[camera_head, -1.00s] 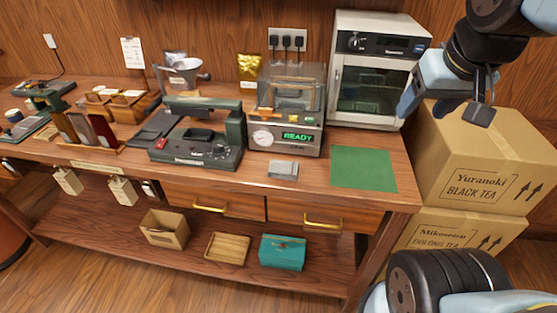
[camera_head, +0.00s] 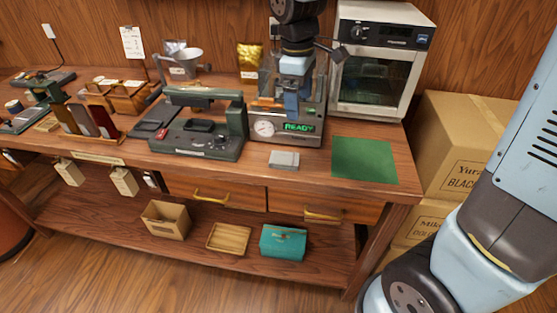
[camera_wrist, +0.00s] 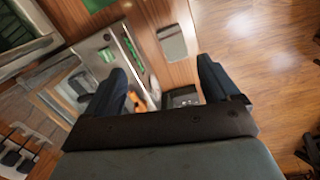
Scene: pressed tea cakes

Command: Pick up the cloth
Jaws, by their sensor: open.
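The cloth (camera_head: 284,160) looks like a small grey folded pad lying flat on the bench, near its front edge. It also shows in the wrist view (camera_wrist: 171,43), past the fingertips and near the top. My gripper (camera_head: 278,104) hangs in front of the machine with the READY display, behind and above the cloth. In the wrist view my gripper (camera_wrist: 162,72) has its two dark fingers wide apart with nothing between them. The fingers are apart from the cloth.
The machine with the READY display (camera_head: 292,140) stands close behind the cloth. A green mat (camera_head: 363,160) lies to its right, and a dark green press (camera_head: 200,145) stands to its left. An oven (camera_head: 378,60) stands at the back right. Stacked boxes (camera_head: 450,140) stand beyond the bench end.

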